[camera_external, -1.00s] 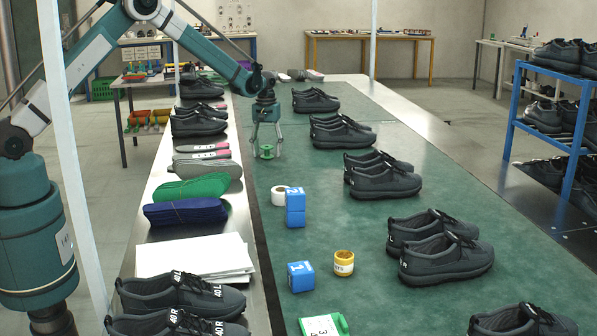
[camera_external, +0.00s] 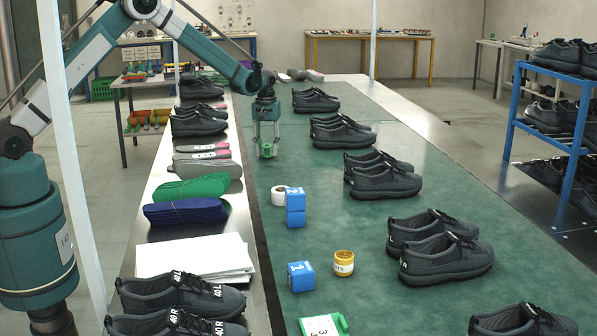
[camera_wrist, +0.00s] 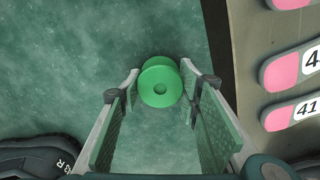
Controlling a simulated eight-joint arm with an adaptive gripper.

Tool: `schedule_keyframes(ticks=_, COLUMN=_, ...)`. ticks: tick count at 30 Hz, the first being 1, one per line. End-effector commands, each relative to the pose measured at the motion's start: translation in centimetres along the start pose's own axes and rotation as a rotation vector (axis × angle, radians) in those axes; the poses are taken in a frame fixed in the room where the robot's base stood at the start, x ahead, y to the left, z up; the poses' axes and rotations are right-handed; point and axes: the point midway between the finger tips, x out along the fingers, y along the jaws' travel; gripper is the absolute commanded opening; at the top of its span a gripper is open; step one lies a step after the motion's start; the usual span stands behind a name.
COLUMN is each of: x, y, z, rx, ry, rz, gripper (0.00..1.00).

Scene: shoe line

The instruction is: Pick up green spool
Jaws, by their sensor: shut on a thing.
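The green spool (camera_external: 267,151) is at the far left part of the green mat, between the fingers of my gripper (camera_external: 267,146). In the wrist view the spool (camera_wrist: 160,84) shows its round top with a small centre hole. The fingertips of my gripper (camera_wrist: 161,85) are closed against its two sides. I cannot tell whether the spool touches the mat.
A white roll (camera_external: 279,195) and stacked blue blocks (camera_external: 295,207) stand nearer on the mat (camera_external: 330,215). Grey shoes (camera_external: 340,132) line its right side. Pink and grey insoles (camera_wrist: 290,75) lie on the metal edge beside my gripper. The mat around the spool is clear.

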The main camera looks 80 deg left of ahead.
Motion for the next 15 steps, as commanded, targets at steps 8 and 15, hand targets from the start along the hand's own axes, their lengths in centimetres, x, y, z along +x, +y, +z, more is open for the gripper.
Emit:
schedule_keyframes(ticks=8, x=-3.3, y=0.0, z=0.0, rx=0.000, ry=0.000, rz=0.000, gripper=0.22)
schedule_keyframes(ticks=15, x=-6.9, y=0.0, z=0.0, rx=0.000, ry=0.000, rz=0.000, gripper=0.22)
